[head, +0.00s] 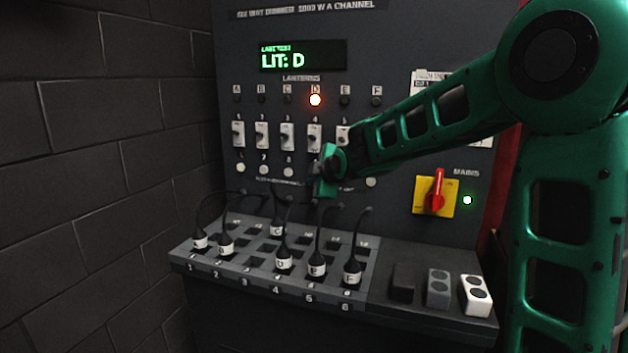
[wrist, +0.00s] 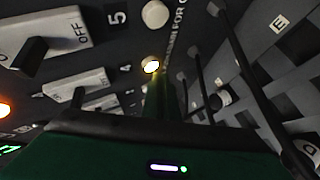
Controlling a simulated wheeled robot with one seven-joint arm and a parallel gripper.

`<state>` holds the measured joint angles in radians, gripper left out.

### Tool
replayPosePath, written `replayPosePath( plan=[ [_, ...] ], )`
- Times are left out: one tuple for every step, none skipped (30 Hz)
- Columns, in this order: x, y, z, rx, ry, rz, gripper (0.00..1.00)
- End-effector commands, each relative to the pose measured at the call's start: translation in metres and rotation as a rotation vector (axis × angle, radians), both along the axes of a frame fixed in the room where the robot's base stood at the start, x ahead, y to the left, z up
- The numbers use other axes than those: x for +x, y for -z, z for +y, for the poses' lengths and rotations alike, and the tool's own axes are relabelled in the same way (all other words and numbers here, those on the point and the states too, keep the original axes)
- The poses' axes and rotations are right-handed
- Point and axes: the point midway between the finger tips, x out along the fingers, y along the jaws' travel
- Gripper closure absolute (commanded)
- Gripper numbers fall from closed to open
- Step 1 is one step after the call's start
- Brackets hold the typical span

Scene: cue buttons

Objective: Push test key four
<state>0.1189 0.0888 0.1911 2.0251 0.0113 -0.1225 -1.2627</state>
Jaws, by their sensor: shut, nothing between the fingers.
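The test keys are a row of round white buttons under the switches; key one (head: 240,168) shows at the left in the head view. Test key four is hidden behind my gripper (head: 324,176) there. In the wrist view a round key glowing yellow (wrist: 150,65), one along from the key marked 5 (wrist: 155,14), sits at the tip of my shut, empty gripper (wrist: 158,92). It appears to be key four, and the tip seems to touch it. The green display (head: 303,56) reads "LIT: D", and lantern D (head: 315,99) glows orange.
White toggle switches (head: 262,135) stand above the keys. Below, a sloped patch board (head: 262,262) holds several black plugs with looping cables close under my gripper. A red and yellow mains switch (head: 436,193) is at the right, and a brick wall (head: 100,180) at the left.

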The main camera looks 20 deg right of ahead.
Motion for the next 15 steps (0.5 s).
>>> replayPosePath(
  plan=[
    [-0.001, 0.000, 0.000, 0.000, 0.000, 0.000, 1.00],
    [-0.001, 0.000, 0.000, 0.000, 0.000, 0.000, 1.00],
    [0.000, 0.000, 0.000, 0.000, 0.000, 0.000, 1.00],
    [0.000, 0.000, 0.000, 0.000, 0.000, 0.000, 1.00],
    [0.000, 0.000, 0.000, 0.000, 0.000, 0.000, 1.00],
    [0.000, 0.000, 0.000, 0.000, 0.000, 0.000, 1.00],
    [-0.001, 0.000, 0.000, 0.000, 0.000, 0.000, 1.00],
    [-0.001, 0.000, 0.001, 0.000, 0.000, 0.000, 1.00],
    [-0.002, 0.000, 0.002, 0.000, -0.001, 0.000, 1.00],
    [-0.003, 0.000, 0.003, 0.000, -0.001, 0.000, 1.00],
    [-0.005, 0.000, 0.004, 0.000, -0.001, 0.000, 1.00],
    [-0.007, -0.001, 0.006, 0.001, -0.001, -0.002, 1.00],
    [-0.009, -0.001, 0.007, 0.001, -0.001, -0.002, 1.00],
    [-0.011, -0.001, 0.009, 0.001, -0.001, -0.002, 1.00],
    [-0.014, 0.000, 0.011, 0.001, -0.002, -0.001, 1.00]
  ],
)
